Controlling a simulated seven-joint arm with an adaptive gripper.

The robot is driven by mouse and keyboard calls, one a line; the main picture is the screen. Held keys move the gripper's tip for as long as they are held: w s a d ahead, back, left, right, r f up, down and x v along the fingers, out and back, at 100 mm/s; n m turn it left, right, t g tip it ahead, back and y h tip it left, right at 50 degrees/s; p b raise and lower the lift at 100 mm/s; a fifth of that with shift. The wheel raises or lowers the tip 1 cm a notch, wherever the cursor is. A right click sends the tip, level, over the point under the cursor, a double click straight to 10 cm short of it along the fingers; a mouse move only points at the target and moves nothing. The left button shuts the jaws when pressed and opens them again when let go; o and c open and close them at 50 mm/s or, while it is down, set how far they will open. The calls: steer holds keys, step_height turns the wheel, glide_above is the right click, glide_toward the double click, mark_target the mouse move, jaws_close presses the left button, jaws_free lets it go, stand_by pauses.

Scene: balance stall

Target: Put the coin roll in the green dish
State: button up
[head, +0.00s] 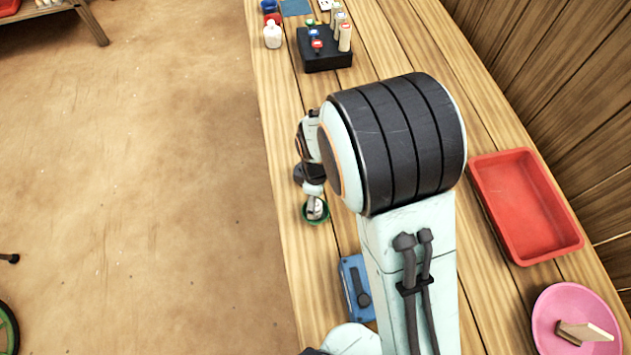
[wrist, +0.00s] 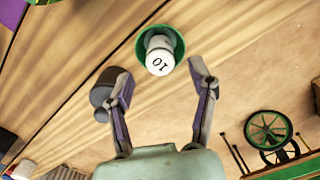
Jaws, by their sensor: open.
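A pale roll marked 10 on its end, which looks like the coin roll (wrist: 160,57), is in the green dish (wrist: 181,41) in the wrist view. It seems to stand upright or slightly tilted. My gripper (wrist: 155,70) is open, with one finger on each side below the roll and a visible gap to it. In the head view my gripper (head: 314,198) is over the green dish (head: 307,219), and the pale roll (head: 319,209) shows partly beside the fingers. Part of the dish is hidden by the gripper.
A dark round object (wrist: 102,92) lies close to the left finger. A blue box (head: 350,275) with a dark handle is nearer me. A red tray (head: 525,205) and a pink dish (head: 545,310) holding a wooden piece are at right. A black stand (head: 325,62) is further back.

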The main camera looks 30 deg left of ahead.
step_height(320, 180, up, 8)
steer(key=d+r+m, duration=0.7)
steer(key=d+m, duration=0.1)
steer(key=d, duration=0.5)
steer(key=s+d+r+m, duration=0.3)
steer(key=s+d+m, duration=0.6)
steer(key=d+m, duration=0.3)
steer(key=shift+s+m+y, duration=0.15)
steer(key=shift+m+y, duration=0.15)
steer(key=shift+y, duration=0.1)
